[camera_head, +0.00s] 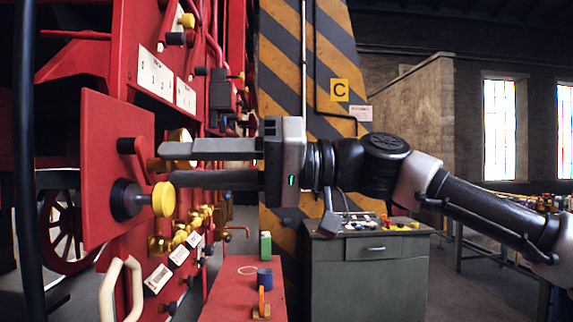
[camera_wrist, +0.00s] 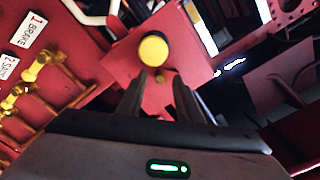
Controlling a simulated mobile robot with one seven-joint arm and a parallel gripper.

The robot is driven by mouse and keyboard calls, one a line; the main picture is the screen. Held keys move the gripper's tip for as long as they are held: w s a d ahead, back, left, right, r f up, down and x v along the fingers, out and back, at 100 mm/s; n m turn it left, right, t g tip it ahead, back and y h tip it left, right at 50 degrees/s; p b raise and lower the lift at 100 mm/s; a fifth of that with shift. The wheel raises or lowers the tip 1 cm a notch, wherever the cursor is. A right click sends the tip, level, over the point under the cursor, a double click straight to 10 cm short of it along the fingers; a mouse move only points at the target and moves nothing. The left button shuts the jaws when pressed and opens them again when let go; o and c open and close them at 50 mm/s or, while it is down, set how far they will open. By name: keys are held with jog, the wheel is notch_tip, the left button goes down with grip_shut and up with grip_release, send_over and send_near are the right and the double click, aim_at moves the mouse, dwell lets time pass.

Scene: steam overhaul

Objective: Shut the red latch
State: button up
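A square red panel (camera_head: 112,185) stands out at an angle from the red machine at the left. It carries a black knob with a yellow cap (camera_head: 163,199) and a dark peg above it. The yellow cap also shows in the wrist view (camera_wrist: 153,50), with a small brass piece (camera_wrist: 160,77) below it. I cannot tell which part is the red latch. My gripper (camera_head: 168,164) points left in front of the panel, above the yellow cap. Its fingers are apart, with a gap between them (camera_wrist: 163,82). No held object shows. The fingertips partly cover the small brass piece.
Brass valves (camera_head: 183,236) and white labels line the machine below. A pale handle (camera_head: 120,287) juts out at the lower left. A red bench (camera_head: 235,305) holds a green block (camera_head: 265,245) and a blue cup (camera_head: 264,278). A grey cabinet (camera_head: 368,275) stands at the right.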

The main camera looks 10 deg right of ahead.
jog(key=s+d+p, duration=0.1)
jog(key=d+p, duration=0.1)
jog(key=d, duration=1.4)
jog(key=shift+s+d, duration=0.15)
jog(key=shift+d, duration=0.05)
